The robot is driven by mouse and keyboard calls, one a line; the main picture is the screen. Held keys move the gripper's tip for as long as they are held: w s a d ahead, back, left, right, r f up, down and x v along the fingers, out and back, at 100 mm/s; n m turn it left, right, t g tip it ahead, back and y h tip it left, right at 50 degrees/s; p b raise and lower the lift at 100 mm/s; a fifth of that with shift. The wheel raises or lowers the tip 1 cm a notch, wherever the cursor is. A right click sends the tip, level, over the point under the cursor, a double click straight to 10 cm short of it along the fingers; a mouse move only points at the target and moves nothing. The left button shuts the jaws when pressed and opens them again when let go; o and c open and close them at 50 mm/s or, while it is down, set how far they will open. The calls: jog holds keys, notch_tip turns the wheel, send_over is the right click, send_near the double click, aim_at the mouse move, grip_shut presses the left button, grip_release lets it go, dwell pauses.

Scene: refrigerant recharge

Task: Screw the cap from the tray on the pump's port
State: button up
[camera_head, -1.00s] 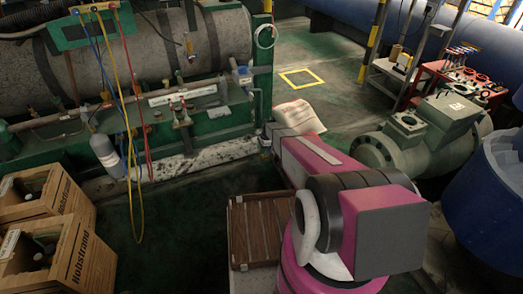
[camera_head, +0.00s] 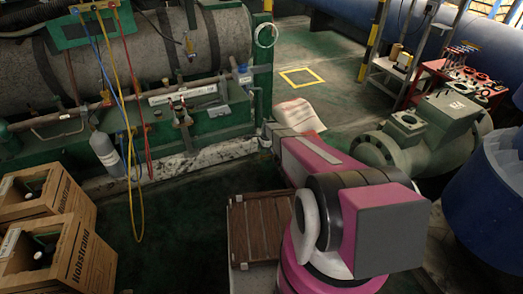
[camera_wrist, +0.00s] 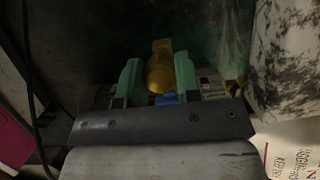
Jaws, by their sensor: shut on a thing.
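My gripper (camera_wrist: 158,80) shows in the wrist view with two green fingers. It is shut on a brass-coloured piece (camera_wrist: 160,66) that reaches past the fingertips. A small blue part (camera_wrist: 167,98) sits between the fingers nearer the palm. I cannot tell which of these is the cap, or whether the brass piece is fixed to something beyond. In the head view my own pink and grey arm reaches away toward the green frame and hides the gripper. I cannot make out the pump's port there, nor clearly identify the tray.
A green frame with a large tank (camera_head: 120,55) and hanging hoses (camera_head: 128,120) stands at the left. Wooden crates (camera_head: 85,255) are at lower left. A green-grey machine (camera_head: 425,135), a red cart (camera_head: 440,70) and a blue drum (camera_head: 485,195) stand right.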

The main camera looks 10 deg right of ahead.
jog(key=shift+f, duration=0.4)
jog(key=m+t, duration=0.1)
jog(key=m, duration=0.2)
jog(key=shift+m, duration=0.3)
dwell(0.3)
jog(key=m, duration=0.2)
jog(key=shift+m+t, duration=0.3)
jog(key=shift+m, duration=0.5)
jog(key=shift+f+m+t+h, duration=0.1)
jog(key=shift+m+t+h, duration=0.4)
jog(key=shift+m, duration=1.3)
